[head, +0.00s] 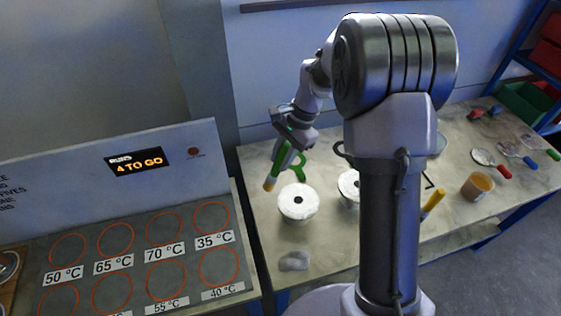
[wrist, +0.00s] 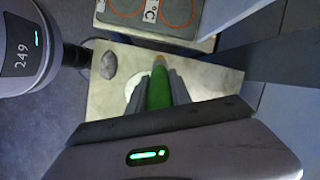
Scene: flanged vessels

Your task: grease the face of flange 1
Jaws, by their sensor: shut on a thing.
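My gripper (head: 289,150) is shut on a green-handled tool (head: 283,165) with a tan tip (head: 269,184), pointing down. In the wrist view the green handle (wrist: 158,88) sits between my two grey fingers. A white round flange face (head: 298,201) with a dark centre hole lies on the bench, just below and right of the tip, which looks apart from it. A second white flange face (head: 348,184) is partly hidden by my arm. I see no number on either, so I cannot tell which is flange 1. A white face edge (wrist: 133,90) shows beside the tool in the wrist view.
A grey lump (head: 294,261) lies at the bench front. An amber pot (head: 477,186) and a yellow-handled tool (head: 433,203) stand right of my arm. Red-handled tools (head: 503,171) lie further right. A panel with orange rings (head: 165,232) and a "4 TO GO" display (head: 139,161) is left.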

